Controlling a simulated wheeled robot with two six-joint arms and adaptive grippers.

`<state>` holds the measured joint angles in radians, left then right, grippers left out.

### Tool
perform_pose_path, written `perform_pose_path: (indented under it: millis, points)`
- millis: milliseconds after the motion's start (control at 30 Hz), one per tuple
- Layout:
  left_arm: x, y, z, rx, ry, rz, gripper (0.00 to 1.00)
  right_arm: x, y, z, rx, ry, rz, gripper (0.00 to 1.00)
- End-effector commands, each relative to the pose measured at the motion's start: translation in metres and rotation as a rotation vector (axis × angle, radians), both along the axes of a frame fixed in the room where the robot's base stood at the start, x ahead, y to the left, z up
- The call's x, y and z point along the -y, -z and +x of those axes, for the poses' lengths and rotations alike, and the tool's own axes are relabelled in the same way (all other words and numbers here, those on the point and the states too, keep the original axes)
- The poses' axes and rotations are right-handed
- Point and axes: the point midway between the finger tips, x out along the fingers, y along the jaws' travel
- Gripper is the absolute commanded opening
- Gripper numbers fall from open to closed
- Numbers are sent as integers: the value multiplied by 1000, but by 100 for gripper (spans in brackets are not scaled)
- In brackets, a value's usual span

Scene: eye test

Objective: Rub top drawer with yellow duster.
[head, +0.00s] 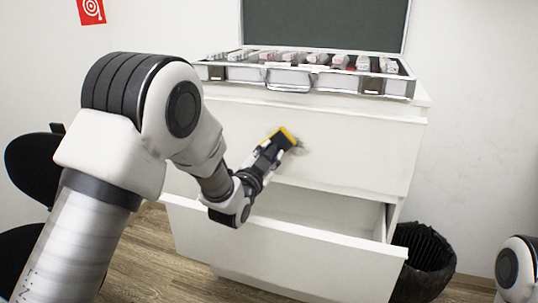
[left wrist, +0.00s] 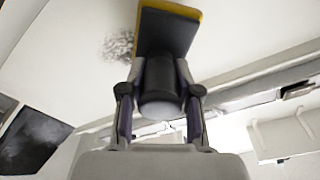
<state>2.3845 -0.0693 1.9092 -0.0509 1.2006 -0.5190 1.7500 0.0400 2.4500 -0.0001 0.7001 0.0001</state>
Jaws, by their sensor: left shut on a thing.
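The yellow duster (head: 286,135) has a dark body with a yellow edge. My left gripper (head: 268,153) is shut on it, in front of the white top drawer (head: 350,150), which is shut. In the left wrist view my left gripper (left wrist: 160,100) has its fingers on either side of the duster's dark round handle, and the duster (left wrist: 168,32) points away toward the drawer front. I cannot tell for sure whether it touches. A grey smudge (left wrist: 118,45) on the white face lies just left of the duster there; in the head view it shows right of it. My right gripper is out of view.
The drawer below (head: 285,245) is pulled out and looks empty where I see inside. An open silver case (head: 400,88) with several items stands on the cabinet top. A black bin (head: 425,258) stands right of the cabinet. A black chair (head: 35,165) is at the left.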

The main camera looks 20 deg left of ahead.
Motion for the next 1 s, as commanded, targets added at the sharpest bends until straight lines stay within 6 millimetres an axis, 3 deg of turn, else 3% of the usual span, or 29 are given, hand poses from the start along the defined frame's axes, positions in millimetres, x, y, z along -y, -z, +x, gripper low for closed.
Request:
perform_pose_path:
  millis: [1000]
  points:
    - [0,-1,13,1,0,0,0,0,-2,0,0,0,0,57]
